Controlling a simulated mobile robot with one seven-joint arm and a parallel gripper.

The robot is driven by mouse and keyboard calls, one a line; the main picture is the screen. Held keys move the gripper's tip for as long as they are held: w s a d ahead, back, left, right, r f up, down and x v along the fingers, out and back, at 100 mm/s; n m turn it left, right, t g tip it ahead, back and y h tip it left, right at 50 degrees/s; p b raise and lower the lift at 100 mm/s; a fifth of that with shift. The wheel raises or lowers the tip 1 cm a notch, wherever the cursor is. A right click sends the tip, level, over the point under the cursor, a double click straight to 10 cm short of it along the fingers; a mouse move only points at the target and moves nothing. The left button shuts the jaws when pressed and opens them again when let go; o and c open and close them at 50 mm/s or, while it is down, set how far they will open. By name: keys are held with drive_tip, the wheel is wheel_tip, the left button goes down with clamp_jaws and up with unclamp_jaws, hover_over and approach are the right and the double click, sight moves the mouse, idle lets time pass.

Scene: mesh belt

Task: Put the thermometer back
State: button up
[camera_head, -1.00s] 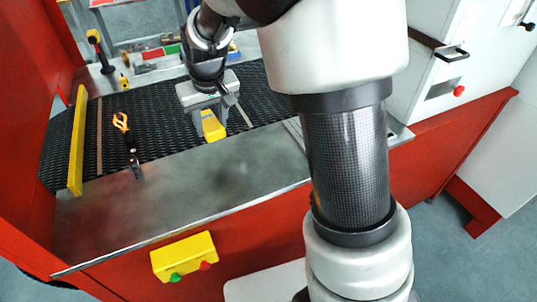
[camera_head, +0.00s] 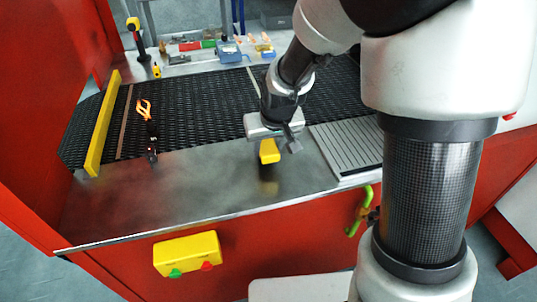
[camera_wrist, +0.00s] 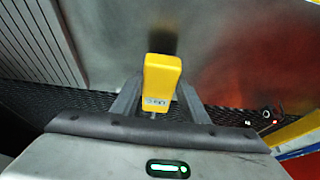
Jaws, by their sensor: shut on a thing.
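A yellow block-shaped device with a small marked label, seemingly the thermometer (camera_wrist: 162,78), is between the fingers of my gripper (camera_wrist: 160,103) in the wrist view. In the head view my gripper (camera_head: 270,140) points down and is shut on the yellow device (camera_head: 269,152). It hangs over the bare metal ledge in front of the black mesh belt (camera_head: 190,107), with a dark shadow or reflection below it. The device looks clear of the ledge. Its upper end is hidden by the gripper.
A grey ribbed plate (camera_head: 347,148) lies right of my gripper. An orange-looped tool (camera_head: 148,125) lies at left by a yellow bar (camera_head: 103,123). A yellow-and-black handheld device (camera_head: 133,24) stands at the back left. A yellow button box (camera_head: 187,253) is on the red front.

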drive_tip(key=shift+f, duration=1.9)
drive_tip(key=shift+f+b, duration=0.25)
drive_tip(key=shift+b, duration=0.1)
drive_tip(key=o, duration=1.2)
drive_tip(key=shift+c, duration=0.2)
drive_tip(key=shift+r, duration=0.1)
